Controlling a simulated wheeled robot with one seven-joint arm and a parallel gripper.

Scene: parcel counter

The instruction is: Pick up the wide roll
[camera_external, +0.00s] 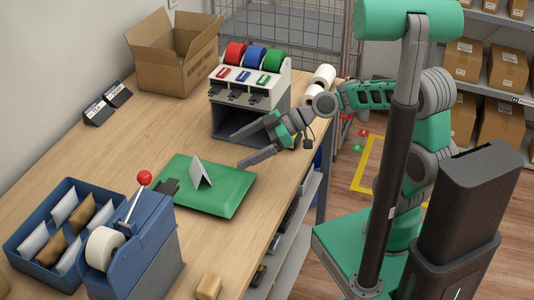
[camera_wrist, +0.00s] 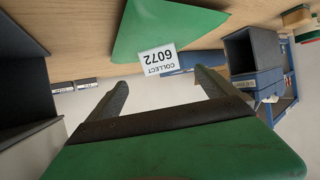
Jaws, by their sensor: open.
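Two white rolls (camera_external: 324,74) stand at the counter's right edge, beside the grey dispenser; the nearer one (camera_external: 313,92) is partly hidden by my arm. Another white roll (camera_external: 103,247) sits in the blue dispenser at the front left. I cannot tell for sure which one is the wide roll. My gripper (camera_external: 240,151) is open and empty, above the counter between the grey dispenser and the green mat, its fingers pointing left. In the wrist view my gripper (camera_wrist: 162,79) shows two spread fingers with nothing between them; no white roll is recognisable there.
The grey dispenser (camera_external: 228,122) with red, blue and green rolls is close behind my gripper. The green mat (camera_external: 228,200) holds a folded card (camera_external: 201,172). A blue tray (camera_external: 22,238) holds packets. An open carton (camera_external: 170,65) stands at the back. Bare counter lies left.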

